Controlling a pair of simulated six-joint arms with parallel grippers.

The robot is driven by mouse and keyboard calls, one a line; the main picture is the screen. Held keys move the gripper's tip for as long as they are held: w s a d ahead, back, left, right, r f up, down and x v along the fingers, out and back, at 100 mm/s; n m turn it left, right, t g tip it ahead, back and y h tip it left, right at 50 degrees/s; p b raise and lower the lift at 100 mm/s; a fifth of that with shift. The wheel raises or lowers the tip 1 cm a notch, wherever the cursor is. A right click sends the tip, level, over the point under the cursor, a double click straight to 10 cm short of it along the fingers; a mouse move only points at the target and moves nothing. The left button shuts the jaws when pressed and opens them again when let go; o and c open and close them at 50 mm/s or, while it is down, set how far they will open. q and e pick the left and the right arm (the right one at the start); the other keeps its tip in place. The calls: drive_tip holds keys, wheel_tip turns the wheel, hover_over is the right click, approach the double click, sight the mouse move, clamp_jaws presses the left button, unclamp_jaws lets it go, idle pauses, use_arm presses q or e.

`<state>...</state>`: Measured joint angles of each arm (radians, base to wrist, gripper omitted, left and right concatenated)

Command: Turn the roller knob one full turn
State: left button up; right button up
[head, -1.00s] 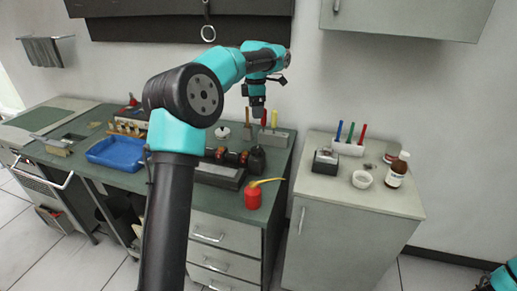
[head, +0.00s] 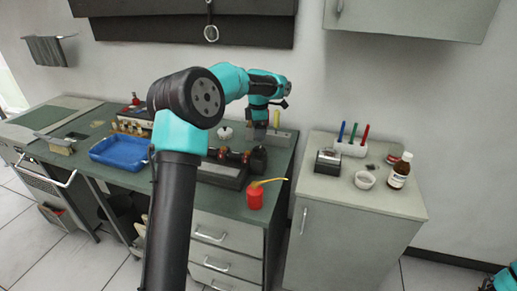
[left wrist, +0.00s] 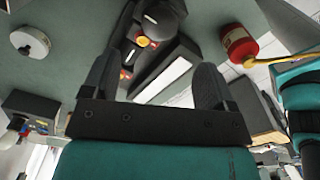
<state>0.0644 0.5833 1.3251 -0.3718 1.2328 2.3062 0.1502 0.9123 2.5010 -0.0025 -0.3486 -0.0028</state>
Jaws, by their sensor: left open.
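The roller machine (head: 220,174), a dark block with red-tipped rollers on it, sits on the green bench. A black rounded part (head: 258,160), which looks like the roller knob, stands at its right end. My left gripper (head: 258,139) is above and just behind this part, pointing down and apart from it. In the left wrist view, my left gripper (left wrist: 153,78) is open and empty. The machine (left wrist: 165,75) with its pale strip shows beyond and between the fingers, and the black part (left wrist: 165,16) shows at the top. My right gripper is out of view.
A red oil can (head: 255,199) with a yellow spout stands at the bench's front right; it also shows in the wrist view (left wrist: 238,43). A blue tray (head: 120,153) lies to the left. A side cabinet stands right.

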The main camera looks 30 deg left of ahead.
sight(258, 149)
use_arm(q)
wheel_tip(258, 149, down, 9)
drive_tip(key=shift+r, duration=0.15)
idle(0.4)
drive_tip(key=c, duration=0.9)
